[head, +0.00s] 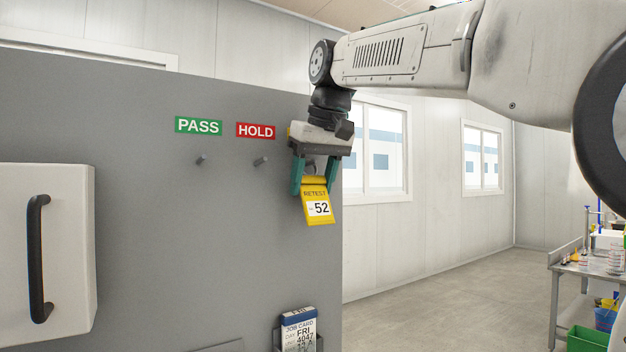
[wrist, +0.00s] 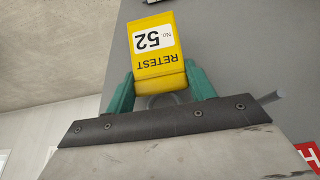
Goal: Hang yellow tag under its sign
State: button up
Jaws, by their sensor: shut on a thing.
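The yellow tag (head: 317,206), marked RETEST and 52, hangs slightly tilted in my gripper (head: 313,187). My gripper is shut on its top end, with teal fingers at both sides. The tag also shows upside down in the wrist view (wrist: 157,50). The green PASS sign (head: 198,126) and red HOLD sign (head: 255,130) are on the grey panel (head: 150,230), each above a bare peg. A thin yellow sliver shows right of HOLD; my gripper hides the rest, so I cannot read it. Whether a peg is behind my gripper, I cannot tell.
A white box with a black handle (head: 38,258) juts from the panel at left. The HOLD peg (head: 261,161) sticks out left of my gripper. Open floor and a bench (head: 575,268) lie right.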

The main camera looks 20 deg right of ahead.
dwell(0.4)
jog(key=o, duration=0.9)
jog(key=a+v, duration=0.1)
jog(key=v, duration=0.7)
jog(key=s+d+f+g, duration=0.1)
jog(key=s+f, duration=0.7)
jog(key=f, duration=0.5)
jog(key=s+d+f+m+g, duration=0.1)
jog(key=s+f, duration=0.8)
jog(key=f, duration=0.5)
jog(key=s+d+f+m+g, duration=0.1)
jog(key=s+f, duration=0.8)
jog(key=f, duration=0.4)
jog(key=shift+s+d+f+h, duration=0.15)
jog(key=shift+s+d+h, duration=0.05)
jog(key=shift+d+h, duration=0.2)
